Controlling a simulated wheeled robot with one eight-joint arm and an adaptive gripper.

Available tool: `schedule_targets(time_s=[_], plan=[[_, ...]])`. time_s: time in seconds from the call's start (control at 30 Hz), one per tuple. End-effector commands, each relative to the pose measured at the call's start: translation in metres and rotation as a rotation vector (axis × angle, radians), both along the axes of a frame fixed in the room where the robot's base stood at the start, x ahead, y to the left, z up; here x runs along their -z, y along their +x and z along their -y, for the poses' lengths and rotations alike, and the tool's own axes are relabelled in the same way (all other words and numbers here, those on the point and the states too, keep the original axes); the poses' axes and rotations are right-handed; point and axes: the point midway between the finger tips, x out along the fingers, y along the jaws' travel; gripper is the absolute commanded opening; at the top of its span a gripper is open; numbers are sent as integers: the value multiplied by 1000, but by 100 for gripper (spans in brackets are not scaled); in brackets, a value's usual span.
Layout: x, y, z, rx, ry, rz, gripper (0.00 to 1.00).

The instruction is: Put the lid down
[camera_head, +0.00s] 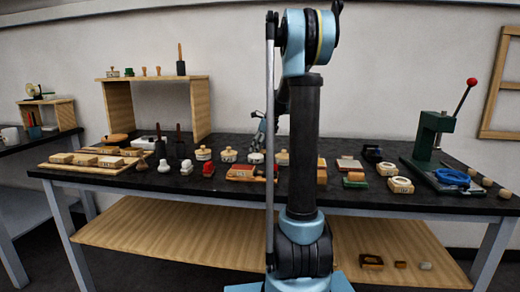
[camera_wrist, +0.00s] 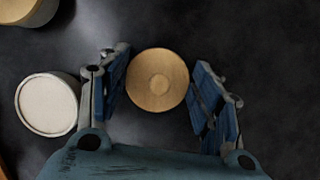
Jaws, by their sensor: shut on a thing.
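The lid (camera_wrist: 172,66), a round pale wooden disc with a smaller raised round knob in its middle, is between the two blue-padded fingers of my gripper (camera_wrist: 159,80) in the wrist view. My gripper is shut on it. The dark speckled worktop shows beneath, but the lid's height above it cannot be told. In the head view my own arm column stands in front, so the lid and the fingertips are not clearly seen there.
A round pot with a pale top (camera_wrist: 47,104) stands just left of my left finger. A wooden-topped round thing (camera_wrist: 24,8) is at the upper left. The worktop (camera_wrist: 265,60) is clear to the right. In the head view, a green press (camera_head: 430,140) stands at the right.

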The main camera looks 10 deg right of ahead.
Motion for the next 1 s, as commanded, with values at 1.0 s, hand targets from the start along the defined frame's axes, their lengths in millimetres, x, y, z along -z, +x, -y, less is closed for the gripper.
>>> schedule_targets(time_s=[1.0], plan=[[-42,-12,13,1,-1,-1,79]])
